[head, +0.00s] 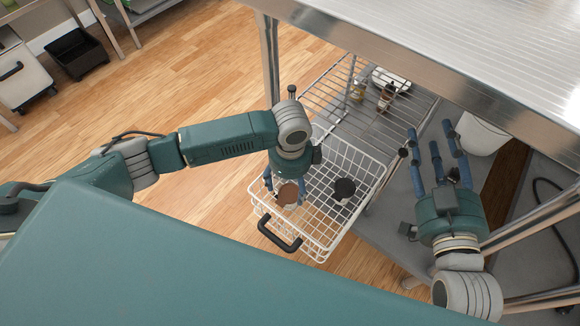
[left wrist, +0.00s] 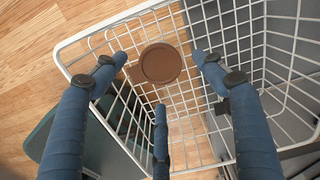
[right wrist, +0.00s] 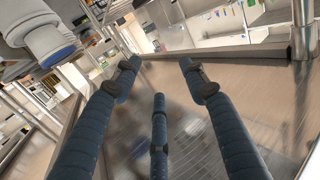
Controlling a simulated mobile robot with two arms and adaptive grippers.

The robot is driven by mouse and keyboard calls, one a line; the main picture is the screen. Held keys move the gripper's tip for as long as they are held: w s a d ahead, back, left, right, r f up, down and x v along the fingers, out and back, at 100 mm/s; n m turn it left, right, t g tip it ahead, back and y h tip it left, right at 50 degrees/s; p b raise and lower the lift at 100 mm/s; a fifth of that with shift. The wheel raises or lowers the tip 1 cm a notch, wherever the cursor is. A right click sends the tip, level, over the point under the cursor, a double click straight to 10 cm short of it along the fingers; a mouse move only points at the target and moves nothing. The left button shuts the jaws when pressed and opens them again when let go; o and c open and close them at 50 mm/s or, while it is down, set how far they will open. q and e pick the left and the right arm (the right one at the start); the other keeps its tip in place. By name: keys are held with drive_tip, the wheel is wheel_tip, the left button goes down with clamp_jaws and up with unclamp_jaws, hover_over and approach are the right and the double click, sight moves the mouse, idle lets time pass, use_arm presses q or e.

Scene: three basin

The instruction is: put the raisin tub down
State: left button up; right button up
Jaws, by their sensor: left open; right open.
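The raisin tub, seen as a round brown lid (head: 288,193), is inside the white wire basket (head: 318,250). The lid also shows in the left wrist view (left wrist: 160,63). My left gripper (head: 284,184) is open above the tub, pointing down into the basket. In the left wrist view its fingers are spread, with the lid between and beyond the tips and no finger seen touching it. The tub's sides are hidden under its lid. My right gripper (head: 433,135) is open and empty, off to the right beside the steel table.
A dark-topped item (head: 344,188) sits in the basket to the right of the tub. The basket has a black handle (head: 279,233) at its front. A wire shelf (head: 330,95) with small bottles lies behind, under the steel table (head: 460,45).

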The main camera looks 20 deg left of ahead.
use_arm(q)
wheel_tip(320, 180, up, 4)
drive_tip(key=shift+f+p, duration=0.1)
drive_tip(key=shift+p, duration=0.6)
drive_tip(key=s+d+r+n+t+h+p, duration=0.1)
drive_tip(key=s+d+r+n+t+h, duration=0.15)
drive_tip(key=d, duration=0.35)
drive_tip(key=s+d+r+n+t+h+p, duration=0.1)
drive_tip(key=s+d+r+n+h, duration=0.2)
drive_tip(key=d, duration=0.4)
drive_tip(key=s+a+r+n+t+y, duration=0.1)
drive_tip(key=a+n+t+y, duration=0.1)
drive_tip(key=a+n, duration=0.4)
drive_tip(key=s+a+r+n+t+y, duration=0.1)
drive_tip(key=a+r+n+t+y, duration=0.1)
drive_tip(key=a+n, duration=0.4)
drive_tip(key=a, duration=0.4)
drive_tip(key=shift+a+r, duration=0.25)
drive_tip(key=shift+a, duration=0.05)
use_arm(e)
drive_tip(key=s+d+f+g+h, duration=0.1)
drive_tip(key=s+d+f+g, duration=0.1)
drive_tip(key=s+f+g, duration=0.2)
drive_tip(key=s+d+f+g+h, duration=0.1)
drive_tip(key=s+f+g, duration=0.3)
drive_tip(key=f, duration=0.7)
drive_tip(key=shift+s+d+f+g+h, duration=0.2)
drive_tip(key=shift+s+d+g+h, duration=0.15)
drive_tip(key=shift+s+d, duration=0.5)
